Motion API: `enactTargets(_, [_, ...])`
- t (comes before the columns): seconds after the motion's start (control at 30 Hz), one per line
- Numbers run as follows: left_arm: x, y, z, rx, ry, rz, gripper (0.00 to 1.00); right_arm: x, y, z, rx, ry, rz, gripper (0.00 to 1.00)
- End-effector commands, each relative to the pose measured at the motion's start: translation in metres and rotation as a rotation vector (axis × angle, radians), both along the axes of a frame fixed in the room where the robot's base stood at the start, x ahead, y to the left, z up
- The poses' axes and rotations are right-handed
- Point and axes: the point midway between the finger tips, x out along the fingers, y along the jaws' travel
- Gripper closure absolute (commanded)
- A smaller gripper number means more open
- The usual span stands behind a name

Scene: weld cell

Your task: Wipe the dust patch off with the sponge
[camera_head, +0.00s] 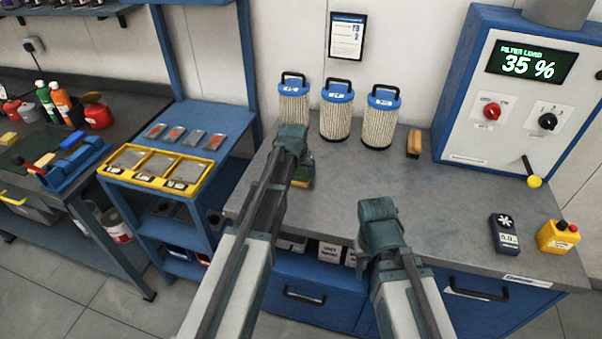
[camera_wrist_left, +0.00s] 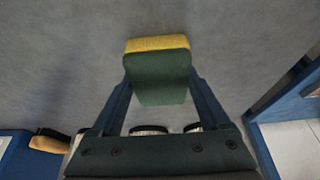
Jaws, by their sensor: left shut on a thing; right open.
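My left gripper (camera_head: 297,158) is shut on a sponge (camera_head: 303,174), holding it over the left part of the grey bench. In the left wrist view, the sponge (camera_wrist_left: 160,80) has a dark green face and a yellow layer. It sits between both fingers of the left gripper (camera_wrist_left: 159,82), with grey bench surface behind it. I cannot tell whether it touches the bench. My right gripper (camera_head: 378,215) is open near the bench's front edge, its fingers largely hidden. I cannot clearly make out a dust patch; the arms hide part of the bench (camera_head: 440,205).
Three filter cartridges (camera_head: 337,112) stand at the back, with a brush (camera_head: 414,144) right of them. A control cabinet (camera_head: 520,95), a meter (camera_head: 504,234) and a yellow button box (camera_head: 557,237) are right. A blue rack with a yellow tray (camera_head: 205,180) stands left. The bench's middle right is clear.

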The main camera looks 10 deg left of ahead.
Motion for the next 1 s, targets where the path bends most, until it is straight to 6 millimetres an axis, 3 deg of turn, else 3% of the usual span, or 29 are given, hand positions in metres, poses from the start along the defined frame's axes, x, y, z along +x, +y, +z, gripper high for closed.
enactTargets(0.37, [0.033,-0.001,-0.003,0.0,-0.002,0.0,0.65,0.0,0.0,-0.003,0.0,0.0,0.0,0.5])
enactTargets(0.4, [0.036,-0.001,-0.003,0.0,-0.002,0.0,0.72,0.0,0.0,-0.003,0.0,0.0,0.0,0.5])
enactTargets(0.47, [0.039,-0.001,-0.003,0.0,-0.002,0.0,0.73,0.0,0.0,-0.003,0.0,0.0,0.0,0.5])
enactTargets(0.8, [0.04,-0.001,-0.002,0.0,-0.002,0.0,0.73,0.0,0.0,-0.003,0.0,0.0,0.0,0.5])
enactTargets(1.0, [0.039,-0.001,0.01,0.0,-0.002,0.0,0.73,0.0,0.0,0.01,0.0,0.0,0.0,0.5])
